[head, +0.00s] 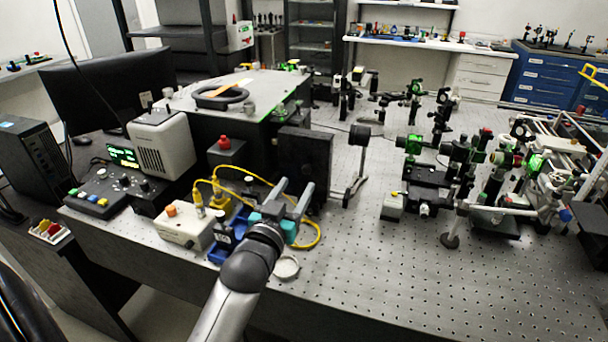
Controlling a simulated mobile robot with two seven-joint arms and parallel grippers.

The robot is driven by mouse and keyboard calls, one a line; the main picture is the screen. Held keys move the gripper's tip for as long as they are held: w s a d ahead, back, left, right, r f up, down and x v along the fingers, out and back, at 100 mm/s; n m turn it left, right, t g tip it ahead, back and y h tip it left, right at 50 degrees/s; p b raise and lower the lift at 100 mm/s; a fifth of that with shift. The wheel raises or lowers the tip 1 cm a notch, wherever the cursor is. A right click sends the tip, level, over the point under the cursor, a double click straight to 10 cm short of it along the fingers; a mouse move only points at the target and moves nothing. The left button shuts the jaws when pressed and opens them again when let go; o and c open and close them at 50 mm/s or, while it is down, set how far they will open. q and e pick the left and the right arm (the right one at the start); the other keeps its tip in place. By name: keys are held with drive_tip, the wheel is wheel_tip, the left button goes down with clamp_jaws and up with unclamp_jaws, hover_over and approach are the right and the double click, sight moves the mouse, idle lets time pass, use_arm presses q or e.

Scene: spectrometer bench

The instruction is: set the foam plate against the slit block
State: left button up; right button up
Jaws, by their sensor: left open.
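A dark, flat square plate (306,160), which looks like the foam plate, stands upright on the perforated bench in the middle of the head view. To its left is a dark block with a red knob (225,151); I cannot tell whether this is the slit block. My left gripper (293,192) is open, with its two grey fingers pointing away from me toward the lower part of the plate. The fingers overlap the plate's lower edge in the picture; I see nothing held between them, and contact is unclear. My right gripper is out of view.
A yellow cable (318,236) loops around my left gripper beside a white box with an orange knob (185,227). A small round dish (286,267) lies close to my wrist. Optics mounts (430,175) crowd the right; the front-centre bench (370,280) is clear.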

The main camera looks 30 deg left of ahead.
sight(305, 171)
use_arm(q)
drive_tip(key=shift+b+x, duration=0.35)
drive_tip(key=shift+x, duration=2.75)
clamp_jaws()
